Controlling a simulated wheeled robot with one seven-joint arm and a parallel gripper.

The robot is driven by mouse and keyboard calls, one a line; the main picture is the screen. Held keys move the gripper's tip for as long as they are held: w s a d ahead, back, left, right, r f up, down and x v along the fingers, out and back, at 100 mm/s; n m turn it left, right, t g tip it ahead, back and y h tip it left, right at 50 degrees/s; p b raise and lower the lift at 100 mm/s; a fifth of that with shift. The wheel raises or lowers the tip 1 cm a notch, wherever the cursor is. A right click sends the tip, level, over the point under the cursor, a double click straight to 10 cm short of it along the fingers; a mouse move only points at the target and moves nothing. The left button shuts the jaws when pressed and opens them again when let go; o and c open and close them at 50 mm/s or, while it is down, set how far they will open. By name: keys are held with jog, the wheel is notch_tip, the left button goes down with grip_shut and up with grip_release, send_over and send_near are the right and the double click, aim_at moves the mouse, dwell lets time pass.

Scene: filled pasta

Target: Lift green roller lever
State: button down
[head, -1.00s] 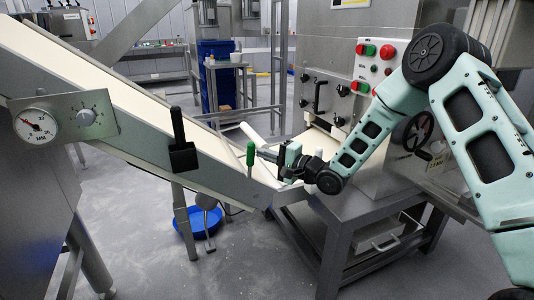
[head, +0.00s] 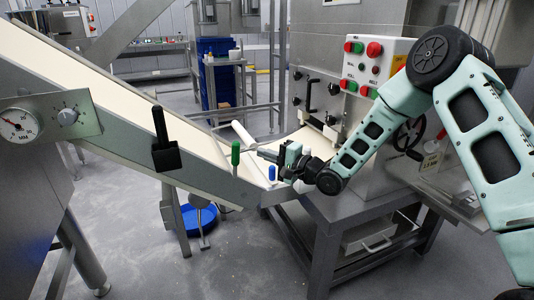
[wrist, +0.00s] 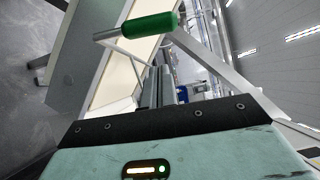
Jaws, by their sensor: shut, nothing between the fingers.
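The green roller lever (head: 236,153) stands upright at the lower end of the sloping conveyor in the head view. Its green grip also shows in the wrist view (wrist: 150,25), lying across the top of the picture on a thin metal rod. My gripper (head: 259,153) is just right of the green grip, with a small gap between them. In the wrist view my gripper's fingers (wrist: 160,80) are together and empty, below the green grip in the picture.
A blue-gripped lever (head: 272,173) stands just below my gripper. A black-handled lever (head: 160,126) is on the conveyor's side to the left. The sloping conveyor (head: 90,75) fills the left. A control box (head: 372,66) with buttons stands behind my arm.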

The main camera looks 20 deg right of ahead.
jog(key=v, duration=0.9)
jog(key=shift+s, duration=0.2)
jog(key=shift+d+f, duration=0.1)
jog(key=shift+f, duration=0.05)
